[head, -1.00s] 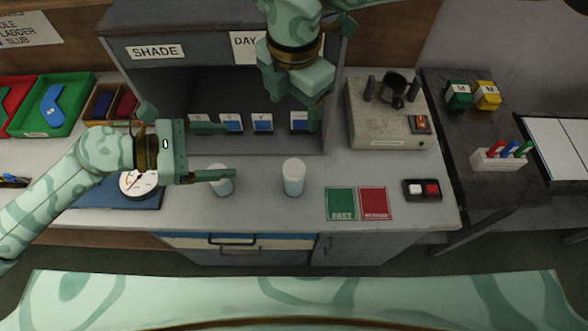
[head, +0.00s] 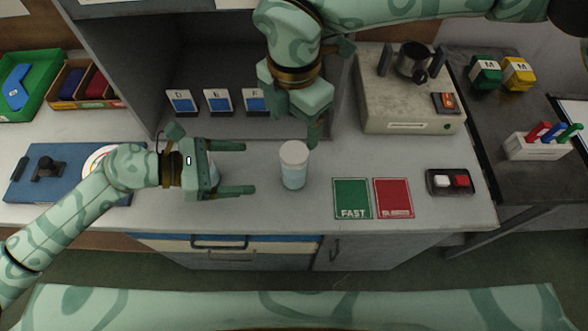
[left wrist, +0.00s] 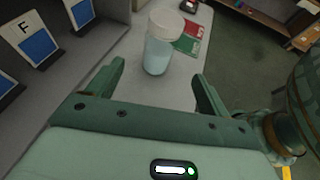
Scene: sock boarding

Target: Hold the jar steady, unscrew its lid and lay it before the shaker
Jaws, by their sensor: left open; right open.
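A clear jar (head: 293,176) with pale contents and a white lid (head: 294,152) stands upright on the grey bench. It also shows in the left wrist view (left wrist: 157,57), beyond and between the fingertips. My left gripper (head: 248,168) is open just left of the jar, its fingers pointing at it, apart from it. The same gripper is open in the left wrist view (left wrist: 158,78). My right gripper (head: 316,132) points down just behind and above the jar; its fingers are partly hidden. A beige machine (head: 390,105) with a dark metal cup holder, probably the shaker, stands at the back right.
Green (head: 352,198) and red (head: 393,197) cards lie right of the jar, then a two-button box (head: 450,181). Lettered cards (head: 218,101) stand inside the grey booth behind. A blue-based device (head: 40,168) lies left, under my left arm. Bench between jar and front edge is clear.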

